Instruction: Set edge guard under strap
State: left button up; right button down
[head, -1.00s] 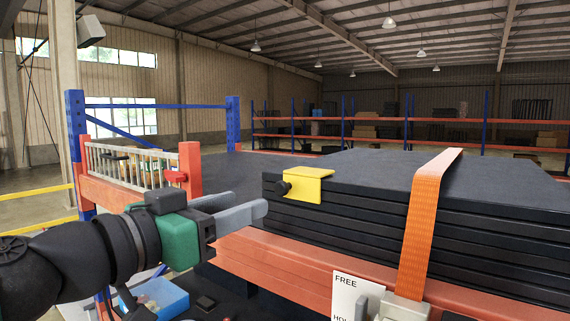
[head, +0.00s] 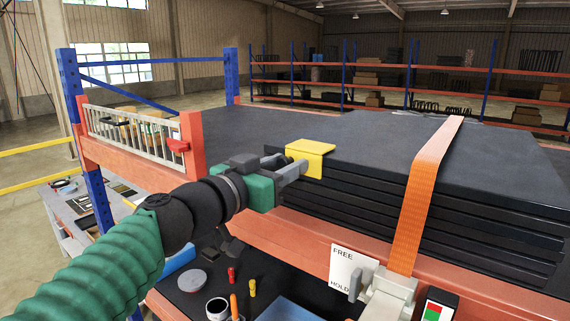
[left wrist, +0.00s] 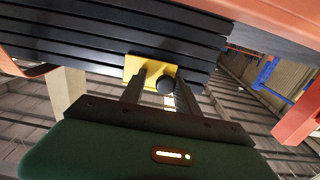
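The yellow edge guard (head: 311,156) sits on the top front edge of the black panel stack (head: 400,200), near its left corner. It also shows in the left wrist view (left wrist: 133,68), with a round black knob (left wrist: 165,86) on its front face. The orange strap (head: 423,200) runs over the stack to the right of the guard, apart from it. My left gripper (head: 293,168) is at the guard's front. Its fingers (left wrist: 160,88) stand either side of the knob, with a gap visible on the left. My right gripper is not in view.
A pale buckle (head: 388,297) holds the strap's lower end beside a FREE/HOLD card (head: 352,276). An orange beam (head: 300,235) runs below the stack. A small rack (head: 130,130) stands left. A cup (head: 217,308) and small items lie on the dark shelf below.

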pick_arm(q)
jog(key=shift+a, duration=0.3)
jog(key=c, duration=0.5)
jog(key=shift+w+a, duration=0.25)
grip_shut()
jog(key=shift+s+d+f, duration=0.1)
jog(key=shift+d+f, duration=0.05)
